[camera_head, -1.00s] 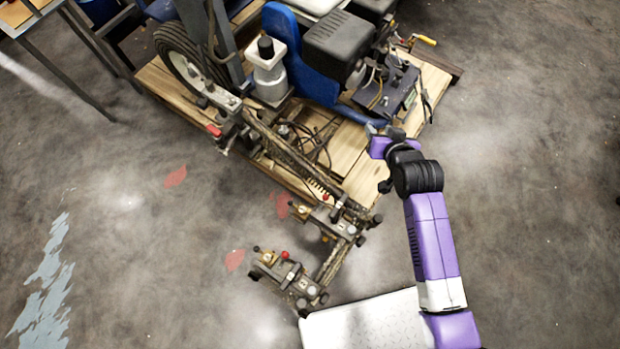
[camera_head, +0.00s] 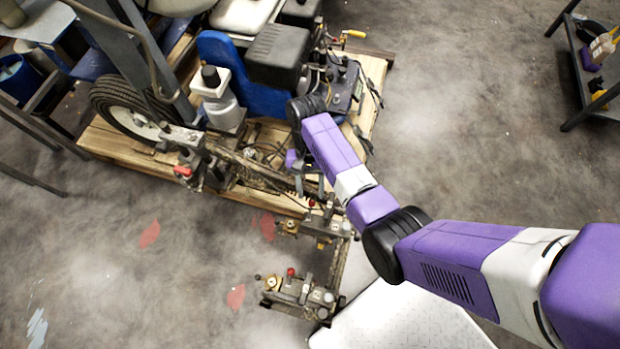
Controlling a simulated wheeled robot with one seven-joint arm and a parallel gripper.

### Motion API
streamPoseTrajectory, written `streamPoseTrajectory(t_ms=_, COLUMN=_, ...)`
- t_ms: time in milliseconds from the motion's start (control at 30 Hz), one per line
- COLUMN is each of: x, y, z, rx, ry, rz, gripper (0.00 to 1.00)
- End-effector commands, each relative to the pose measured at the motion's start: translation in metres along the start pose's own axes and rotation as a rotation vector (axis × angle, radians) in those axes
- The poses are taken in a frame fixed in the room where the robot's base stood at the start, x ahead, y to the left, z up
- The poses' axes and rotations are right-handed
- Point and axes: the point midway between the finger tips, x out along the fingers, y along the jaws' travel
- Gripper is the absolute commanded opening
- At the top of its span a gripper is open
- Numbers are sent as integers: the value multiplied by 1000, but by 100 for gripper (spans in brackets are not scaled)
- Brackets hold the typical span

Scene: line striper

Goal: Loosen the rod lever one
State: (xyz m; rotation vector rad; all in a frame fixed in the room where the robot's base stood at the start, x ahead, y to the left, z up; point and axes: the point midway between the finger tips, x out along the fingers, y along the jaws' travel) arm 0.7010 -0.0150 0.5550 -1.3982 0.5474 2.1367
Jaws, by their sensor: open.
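The line striper (camera_head: 245,150) stands on a wooden pallet, with its metal rod frame reaching down toward the front. Two clamp assemblies sit on this frame: an upper one (camera_head: 318,228) and a lower one (camera_head: 300,292). Each carries a small red-knobbed lever; one red knob (camera_head: 290,271) stands on the lower clamp, another (camera_head: 312,202) on the upper. I cannot tell which is rod lever one. My gripper (camera_head: 309,188) is open, fingers pointing down, just above the upper clamp in the picture. Contact cannot be made out. My arm hides part of the striper's right side.
A black wheel (camera_head: 125,108) and an engine (camera_head: 283,55) are on the striper behind the gripper. A dark shelf with bottles (camera_head: 600,50) stands at the upper right. A metal table (camera_head: 35,25) is at the upper left. The floor at lower left is open.

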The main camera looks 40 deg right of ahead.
Motion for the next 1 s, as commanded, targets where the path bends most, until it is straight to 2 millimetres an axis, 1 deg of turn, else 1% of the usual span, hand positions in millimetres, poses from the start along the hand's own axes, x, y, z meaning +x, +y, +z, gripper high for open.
streamPoseTrajectory(t_ms=33, x=10, y=1, z=0, rx=0, ry=-3, rz=2, gripper=41)
streamPoseTrajectory(t_ms=100, x=22, y=1, z=0, rx=-1, ry=-3, rz=3, gripper=41)
streamPoseTrajectory(t_ms=333, x=52, y=0, z=0, rx=-2, ry=0, rz=1, gripper=41)
streamPoseTrajectory(t_ms=500, x=61, y=0, z=0, rx=-1, ry=1, rz=0, gripper=41)
streamPoseTrajectory(t_ms=767, x=61, y=0, z=0, rx=-1, ry=2, rz=-1, gripper=41)
streamPoseTrajectory(t_ms=900, x=61, y=0, z=0, rx=-1, ry=2, rz=-1, gripper=13)
streamPoseTrajectory(t_ms=967, x=61, y=0, z=0, rx=-1, ry=2, rz=-1, gripper=2)
streamPoseTrajectory(t_ms=1000, x=61, y=0, z=0, rx=-1, ry=2, rz=-1, gripper=0)
